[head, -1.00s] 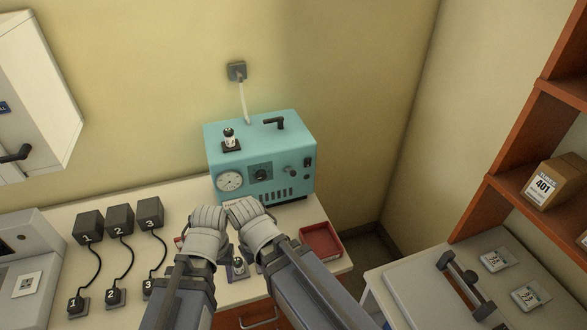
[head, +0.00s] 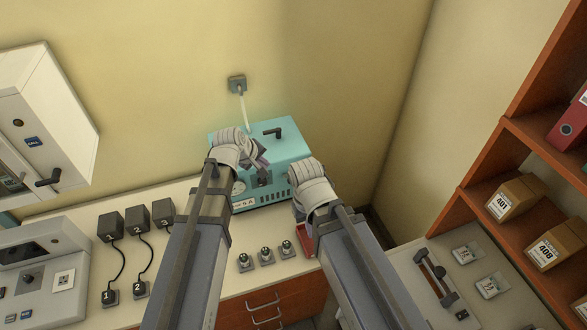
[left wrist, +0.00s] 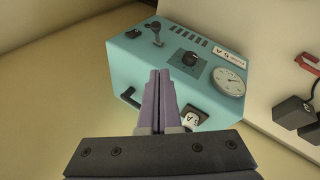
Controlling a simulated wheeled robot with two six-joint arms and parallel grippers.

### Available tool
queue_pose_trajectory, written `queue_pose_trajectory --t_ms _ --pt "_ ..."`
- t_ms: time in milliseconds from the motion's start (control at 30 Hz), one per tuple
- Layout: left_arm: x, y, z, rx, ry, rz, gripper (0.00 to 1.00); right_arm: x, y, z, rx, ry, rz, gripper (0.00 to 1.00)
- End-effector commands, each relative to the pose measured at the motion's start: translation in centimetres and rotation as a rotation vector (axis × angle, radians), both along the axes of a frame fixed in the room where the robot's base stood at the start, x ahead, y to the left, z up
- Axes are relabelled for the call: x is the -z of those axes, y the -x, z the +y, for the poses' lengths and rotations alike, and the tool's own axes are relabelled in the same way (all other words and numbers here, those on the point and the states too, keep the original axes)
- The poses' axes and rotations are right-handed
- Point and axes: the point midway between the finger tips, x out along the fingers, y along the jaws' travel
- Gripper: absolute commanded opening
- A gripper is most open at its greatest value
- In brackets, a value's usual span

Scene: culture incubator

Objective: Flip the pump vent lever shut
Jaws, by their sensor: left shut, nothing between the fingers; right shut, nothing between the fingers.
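The pump is a teal box (head: 290,150) at the back of the bench. The left wrist view shows its front panel with a pressure gauge (left wrist: 228,82), a black dial (left wrist: 190,59) and a small metal lever (left wrist: 157,34) standing out from the panel. This looks like the vent lever; its exact setting is unclear. My left gripper (head: 260,160) is shut and empty, over the pump and apart from the lever; its purple fingers (left wrist: 159,75) show in the wrist view. My right gripper (head: 299,209) is shut, at the pump's right front corner, mostly hidden by its own wrist.
A black carrying handle (head: 275,132) is on the pump's top. Numbered black adapters (head: 110,227) with cables are at left. A red tray (head: 307,238) is partly hidden beside my right arm.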

Motion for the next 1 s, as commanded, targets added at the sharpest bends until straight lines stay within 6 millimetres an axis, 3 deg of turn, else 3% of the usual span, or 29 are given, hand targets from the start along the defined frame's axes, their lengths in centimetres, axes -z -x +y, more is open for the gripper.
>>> queue_pose_trajectory --t_ms 467,1000 --pt "0.3 -0.4 0.0 -0.008 0.006 -0.003 0.00 0.4 0.0 0.0 -0.001 0.000 0.000 0.00" --pt "7.7 -4.3 -2.4 -0.007 0.006 -0.002 0.00 7.7 -0.1 0.0 -0.009 0.000 -0.002 0.00"
